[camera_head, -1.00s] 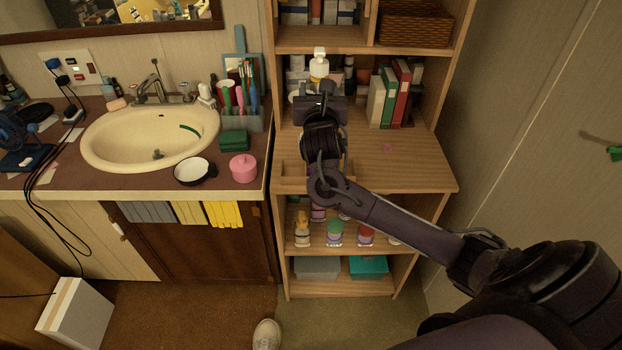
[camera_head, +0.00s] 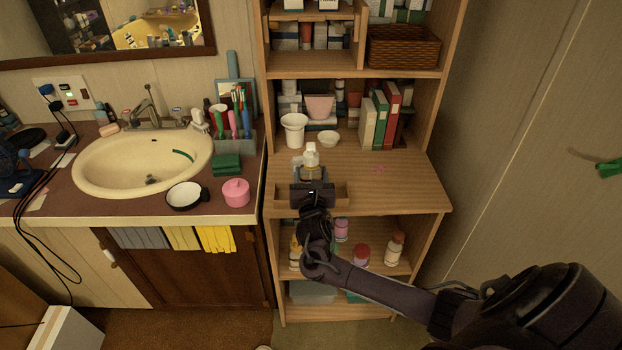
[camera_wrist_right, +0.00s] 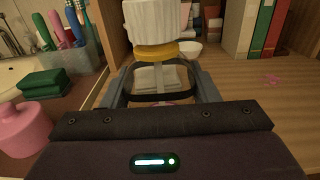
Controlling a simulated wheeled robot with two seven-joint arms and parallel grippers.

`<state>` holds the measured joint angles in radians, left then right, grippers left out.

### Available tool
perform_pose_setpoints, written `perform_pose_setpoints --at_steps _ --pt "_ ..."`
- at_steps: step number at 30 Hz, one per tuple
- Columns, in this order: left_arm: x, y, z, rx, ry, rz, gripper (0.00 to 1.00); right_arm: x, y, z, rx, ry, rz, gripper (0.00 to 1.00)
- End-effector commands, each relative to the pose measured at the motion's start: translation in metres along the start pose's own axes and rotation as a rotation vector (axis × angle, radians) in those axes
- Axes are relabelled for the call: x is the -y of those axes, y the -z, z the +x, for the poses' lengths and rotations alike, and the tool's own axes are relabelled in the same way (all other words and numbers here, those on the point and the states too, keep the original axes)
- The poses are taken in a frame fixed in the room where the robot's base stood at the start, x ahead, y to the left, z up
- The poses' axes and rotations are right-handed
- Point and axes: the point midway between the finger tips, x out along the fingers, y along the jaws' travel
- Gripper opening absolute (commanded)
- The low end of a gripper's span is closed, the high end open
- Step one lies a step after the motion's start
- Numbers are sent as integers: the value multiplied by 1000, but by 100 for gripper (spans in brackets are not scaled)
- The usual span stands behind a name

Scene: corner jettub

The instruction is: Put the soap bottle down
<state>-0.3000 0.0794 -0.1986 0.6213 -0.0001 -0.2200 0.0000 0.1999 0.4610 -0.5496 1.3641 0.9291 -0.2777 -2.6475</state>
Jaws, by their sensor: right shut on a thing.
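The soap bottle (camera_head: 311,155) has a white cap, a yellow collar and a pale body, and looks upright. My right gripper (camera_head: 311,180) is shut on it, over the wooden shelf unit's middle board (camera_head: 395,185) near its front left. In the right wrist view the bottle's white cap (camera_wrist_right: 155,22) stands up beyond my right gripper (camera_wrist_right: 160,76), with a finger on each side of the body. The lower body is mostly hidden, and I cannot tell whether its base touches the board. My left gripper is not in view.
A white vase (camera_head: 294,130), a small bowl (camera_head: 328,139) and books (camera_head: 380,118) stand behind on the same board. A low wooden tray (camera_head: 279,195) lies at its front left. A sink counter (camera_head: 130,208) adjoins on the left.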

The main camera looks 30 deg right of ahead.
Motion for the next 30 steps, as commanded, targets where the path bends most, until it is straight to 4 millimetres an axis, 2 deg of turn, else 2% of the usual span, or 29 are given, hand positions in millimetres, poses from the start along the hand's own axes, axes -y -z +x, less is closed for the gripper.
perform_pose_setpoints --at_steps 3,15,16,20,30 --pt "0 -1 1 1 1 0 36 0 10 0 1 0 2 29" --pt "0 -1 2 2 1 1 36 0 14 0 2 -1 1 29" --pt "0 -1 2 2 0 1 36 0 14 0 1 -1 1 58" --pt "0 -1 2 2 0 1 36 0 14 0 1 -1 1 75" --pt "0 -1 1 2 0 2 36 0 10 0 1 -1 2 76"
